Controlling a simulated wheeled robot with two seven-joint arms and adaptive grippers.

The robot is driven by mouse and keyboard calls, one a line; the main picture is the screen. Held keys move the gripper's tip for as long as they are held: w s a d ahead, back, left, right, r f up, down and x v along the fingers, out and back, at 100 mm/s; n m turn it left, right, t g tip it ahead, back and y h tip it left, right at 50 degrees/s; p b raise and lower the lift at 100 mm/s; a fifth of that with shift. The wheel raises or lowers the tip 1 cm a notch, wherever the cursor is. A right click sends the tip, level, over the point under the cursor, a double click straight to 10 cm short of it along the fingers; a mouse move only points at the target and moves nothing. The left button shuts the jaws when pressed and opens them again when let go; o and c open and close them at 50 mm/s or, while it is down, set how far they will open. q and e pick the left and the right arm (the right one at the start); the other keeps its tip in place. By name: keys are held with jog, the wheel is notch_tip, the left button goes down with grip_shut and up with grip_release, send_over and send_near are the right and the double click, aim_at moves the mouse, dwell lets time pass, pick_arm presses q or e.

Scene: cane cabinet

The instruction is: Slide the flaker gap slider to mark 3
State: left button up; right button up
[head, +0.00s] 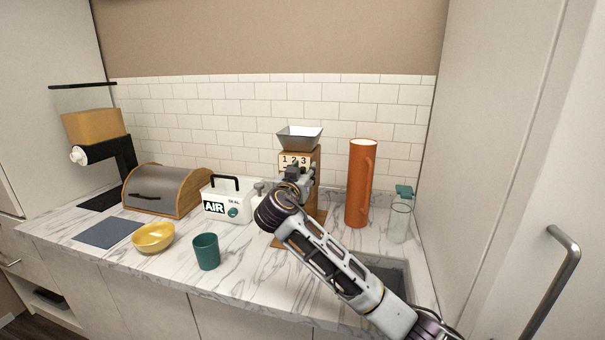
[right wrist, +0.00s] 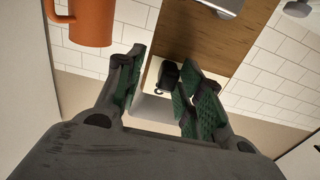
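The flaker (head: 316,185) is a wooden tower with a metal hopper (head: 300,137) on top, standing near the tiled wall. Its pale scale plate (head: 295,159) carries the marks 1, 2 and 3. My right gripper (head: 295,175) is in front of the flaker, just below the numbers, and hides part of it. In the right wrist view, the black slider knob (right wrist: 169,74) shows between the green-padded fingers of my open right gripper (right wrist: 160,88), closer to the right-hand finger. I cannot tell whether they touch, or which mark the knob is at. My left gripper is out of view.
A tall orange pitcher (head: 360,185) stands close right of the flaker, with a glass jar (head: 400,222) beyond it. Left are a white AIR SEAL box (head: 228,203), a green cup (head: 206,251), a yellow bowl (head: 153,238) and a bread box (head: 165,190). A sink (head: 388,272) lies at right.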

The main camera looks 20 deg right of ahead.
jog(key=shift+a, duration=0.2)
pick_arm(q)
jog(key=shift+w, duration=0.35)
pick_arm(e)
jog(key=v, duration=1.1)
jog(key=shift+s+a, duration=0.2)
jog(key=shift+s, duration=0.15)
